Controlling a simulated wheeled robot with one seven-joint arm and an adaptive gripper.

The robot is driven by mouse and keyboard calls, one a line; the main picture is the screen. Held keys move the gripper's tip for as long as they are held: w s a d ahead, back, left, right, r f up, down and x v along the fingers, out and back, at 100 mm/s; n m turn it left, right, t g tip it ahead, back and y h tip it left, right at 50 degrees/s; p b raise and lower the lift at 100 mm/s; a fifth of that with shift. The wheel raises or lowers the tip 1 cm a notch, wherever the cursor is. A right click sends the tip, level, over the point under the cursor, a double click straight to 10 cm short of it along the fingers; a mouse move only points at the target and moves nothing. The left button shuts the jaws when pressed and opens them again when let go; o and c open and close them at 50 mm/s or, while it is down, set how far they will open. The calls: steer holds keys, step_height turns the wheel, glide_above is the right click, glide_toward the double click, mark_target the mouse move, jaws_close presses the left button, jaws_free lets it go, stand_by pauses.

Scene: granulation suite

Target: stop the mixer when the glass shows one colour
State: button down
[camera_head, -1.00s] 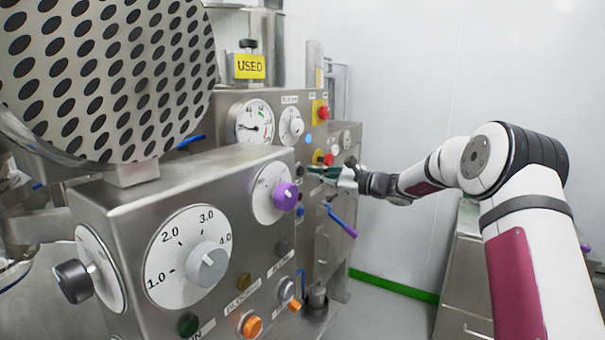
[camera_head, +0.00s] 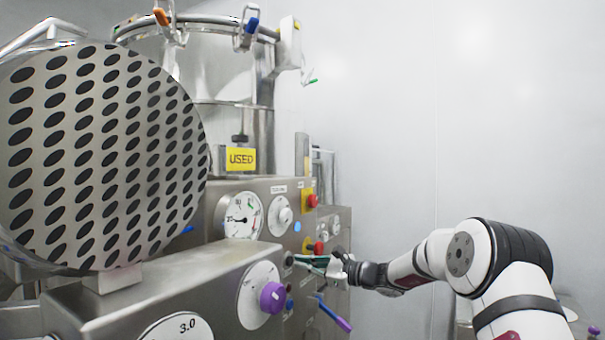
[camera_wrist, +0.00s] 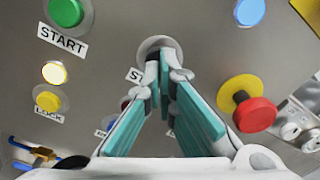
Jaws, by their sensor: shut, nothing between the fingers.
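My gripper (camera_wrist: 163,52) is shut, its teal-padded fingers meeting at a tip in the wrist view. The tips lie over a pale round button collar (camera_wrist: 152,43) beside a label reading "ST" (camera_wrist: 133,75), whose remaining letters are hidden. The button inside the collar is mostly hidden; I cannot tell whether it is touched or pressed. In the head view my gripper (camera_head: 296,261) reaches the mixer's panel (camera_head: 308,230) from the right. A tall shiny vessel (camera_head: 232,125) stands behind the panel. I cannot make out a sight glass or a mix colour.
In the wrist view, a green START button (camera_wrist: 66,10) is upper left, a blue button (camera_wrist: 249,11) upper right, and a red emergency knob (camera_wrist: 253,112) to the right. In the head view, a large perforated disc (camera_head: 105,155) fills the left. The right wall area is open.

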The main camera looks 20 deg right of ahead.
steer(key=shift+b+x, duration=0.5)
steer(key=shift+x, duration=0.45)
steer(key=p+v, duration=0.3)
steer(key=v, duration=0.4)
stand_by(0.4)
stand_by(0.9)
